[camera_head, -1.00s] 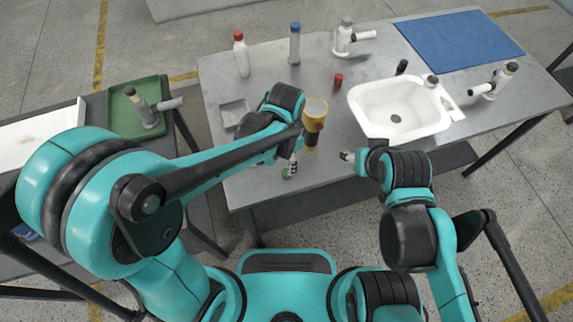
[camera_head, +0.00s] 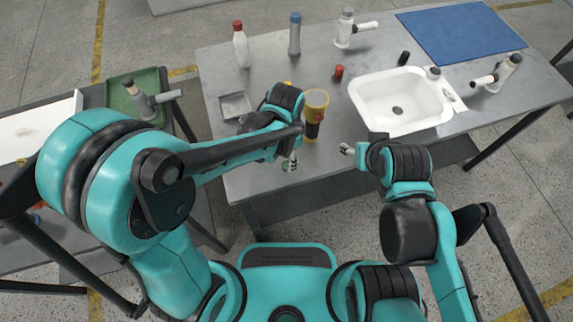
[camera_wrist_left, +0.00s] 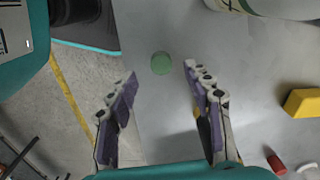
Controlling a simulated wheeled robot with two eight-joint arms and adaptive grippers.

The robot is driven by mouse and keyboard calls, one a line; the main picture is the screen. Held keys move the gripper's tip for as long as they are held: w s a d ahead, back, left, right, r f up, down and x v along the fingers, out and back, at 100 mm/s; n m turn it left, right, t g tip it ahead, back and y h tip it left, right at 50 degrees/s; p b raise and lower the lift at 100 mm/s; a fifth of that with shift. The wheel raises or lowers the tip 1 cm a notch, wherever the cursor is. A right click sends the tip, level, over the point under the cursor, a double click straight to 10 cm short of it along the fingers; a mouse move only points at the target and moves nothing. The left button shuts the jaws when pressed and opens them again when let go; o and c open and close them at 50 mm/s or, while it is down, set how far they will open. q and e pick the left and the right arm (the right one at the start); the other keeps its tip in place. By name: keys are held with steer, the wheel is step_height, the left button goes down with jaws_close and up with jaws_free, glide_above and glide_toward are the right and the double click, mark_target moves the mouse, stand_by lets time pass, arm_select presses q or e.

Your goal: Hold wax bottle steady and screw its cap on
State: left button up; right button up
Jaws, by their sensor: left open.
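My left gripper (camera_head: 291,164) is open above the table's front part; its two fingers also show in the left wrist view (camera_wrist_left: 160,85). A round green cap (camera_wrist_left: 161,63) lies on the table, seen in the gap between the fingertips and not gripped. In the head view I cannot make the cap out. A white bottle with green print (camera_wrist_left: 275,6), possibly the wax bottle, is cut off by the top edge of the wrist view; in the head view it seems hidden behind my left arm. My right gripper (camera_head: 347,149) is near the front edge, its opening unclear.
A yellow block (camera_wrist_left: 304,103) and a red cap (camera_head: 338,71) lie farther back. A red-capped bottle (camera_head: 241,46), a blue-capped bottle (camera_head: 295,34) and a white sink (camera_head: 365,106) stand beyond.

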mark_target(286, 165)
arm_select(q)
step_height(286, 165, down, 5)
steer(key=shift+w+r+b, duration=0.1)
steer(key=shift+r+b, duration=0.05)
steer(key=shift+b, duration=0.95)
steer(key=shift+r, duration=0.1)
steer(key=c, duration=0.8)
